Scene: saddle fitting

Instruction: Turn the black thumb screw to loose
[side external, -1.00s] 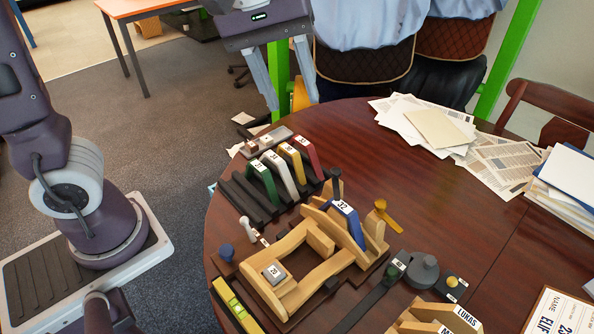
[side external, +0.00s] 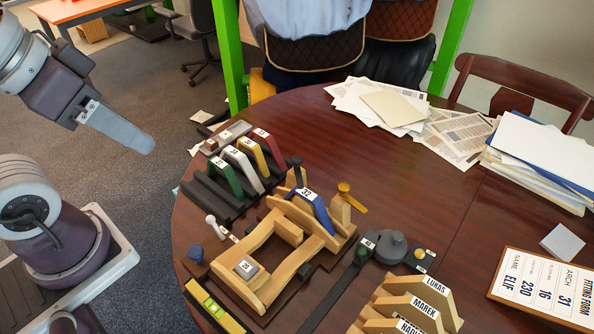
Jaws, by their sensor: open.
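The black thumb screw (side external: 297,163) stands upright at the back of the wooden saddle-tree fixture (side external: 262,292), near the blue arch marked 32 (side external: 317,207). Its dark stem runs down behind the wood, so its lower end is hidden. My gripper (side external: 140,146) is at the upper left in the side external view, raised over the floor left of the table and well away from the screw. Its grey fingers show edge-on and overlap. It is open, with nothing seen in it.
A mustard thumb screw (side external: 344,188) stands right of the black one. A rack of numbered coloured arches (side external: 232,172) is close on its left. A blue knob (side external: 196,254) and a white knob (side external: 212,222) stand left of the fixture.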

